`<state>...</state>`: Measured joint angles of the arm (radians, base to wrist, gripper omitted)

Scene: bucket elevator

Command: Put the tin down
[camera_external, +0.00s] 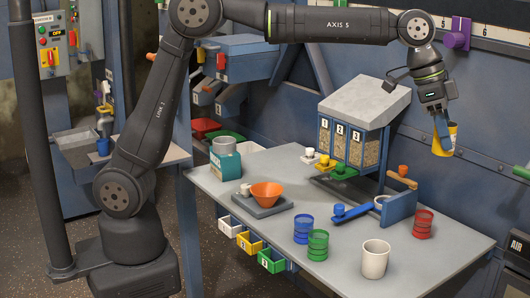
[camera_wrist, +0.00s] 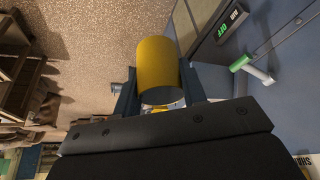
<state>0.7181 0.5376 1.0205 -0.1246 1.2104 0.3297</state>
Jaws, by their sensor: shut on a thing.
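The tin (camera_external: 453,136) is yellow and shows at the upper right in the external view, held in the air well above the grey table (camera_external: 345,262). In the wrist view the tin (camera_wrist: 158,62) is a plain yellow cylinder with a dark end facing the camera. My gripper (camera_external: 444,141) points down and is shut on the tin, one blue finger covering part of it. In the wrist view my gripper's jaws (camera_wrist: 157,88) lie on both sides of the tin. It touches nothing else that I can see.
A three-section hopper (camera_external: 361,108) stands on the table left of my gripper. Red (camera_external: 422,224), green (camera_external: 317,244) and blue (camera_external: 303,229) cups and a white cup (camera_external: 375,259) stand toward the front. An orange funnel (camera_external: 266,194) sits further left. Bare table lies between them.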

